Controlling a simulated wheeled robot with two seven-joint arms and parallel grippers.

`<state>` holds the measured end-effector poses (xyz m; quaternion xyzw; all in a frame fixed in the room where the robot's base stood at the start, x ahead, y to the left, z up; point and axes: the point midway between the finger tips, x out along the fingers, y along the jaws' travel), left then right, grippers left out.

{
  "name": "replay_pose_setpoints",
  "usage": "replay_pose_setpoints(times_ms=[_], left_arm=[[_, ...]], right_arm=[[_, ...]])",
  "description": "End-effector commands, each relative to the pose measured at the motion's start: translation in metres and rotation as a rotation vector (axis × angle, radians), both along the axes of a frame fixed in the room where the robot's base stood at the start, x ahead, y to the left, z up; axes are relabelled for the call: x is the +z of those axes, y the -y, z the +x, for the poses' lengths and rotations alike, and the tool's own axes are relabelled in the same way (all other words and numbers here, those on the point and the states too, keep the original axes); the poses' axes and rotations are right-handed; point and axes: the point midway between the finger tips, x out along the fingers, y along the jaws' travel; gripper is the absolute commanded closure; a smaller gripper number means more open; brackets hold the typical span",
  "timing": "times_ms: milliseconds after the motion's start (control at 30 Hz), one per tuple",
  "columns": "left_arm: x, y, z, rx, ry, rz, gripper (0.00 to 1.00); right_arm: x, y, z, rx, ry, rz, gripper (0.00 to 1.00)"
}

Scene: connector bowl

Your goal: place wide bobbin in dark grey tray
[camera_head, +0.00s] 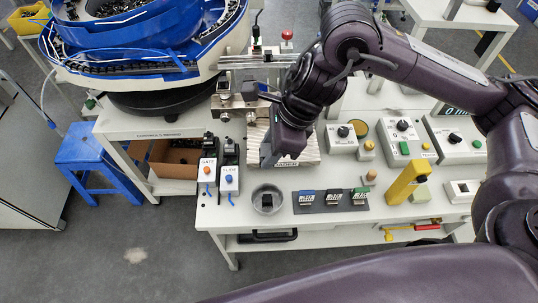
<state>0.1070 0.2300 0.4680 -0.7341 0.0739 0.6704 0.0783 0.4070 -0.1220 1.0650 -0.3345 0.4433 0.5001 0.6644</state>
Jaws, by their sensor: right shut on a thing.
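My right gripper (267,160) points down over the left half of the white table, in front of a pale ribbed block (306,151). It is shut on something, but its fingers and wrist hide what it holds. I cannot pick out the wide bobbin for certain. A dark grey flat tray (320,209) lies near the table's front edge, right of and nearer than the gripper. It bears several small dark pieces with blue, white and green parts. My left gripper is not in view.
A round grey bowl (256,205) with a dark piece inside stands left of the tray. Two small switch units (229,179) stand at the left edge. A yellow block (404,183) and control boxes (455,139) stand right. A blue bowl feeder (150,32) is behind.

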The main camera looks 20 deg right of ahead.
Motion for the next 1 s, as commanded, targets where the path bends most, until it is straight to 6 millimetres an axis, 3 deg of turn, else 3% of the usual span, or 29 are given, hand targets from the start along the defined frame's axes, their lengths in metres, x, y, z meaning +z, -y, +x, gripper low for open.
replay_pose_setpoints(times_ms=[367,1000], left_arm=[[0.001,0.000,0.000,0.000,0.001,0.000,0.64],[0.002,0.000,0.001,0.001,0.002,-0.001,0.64]], right_arm=[[0.007,-0.001,-0.002,-0.072,0.000,-0.002,0.86],[-0.008,-0.006,-0.014,-1.034,0.015,-0.001,0.86]])
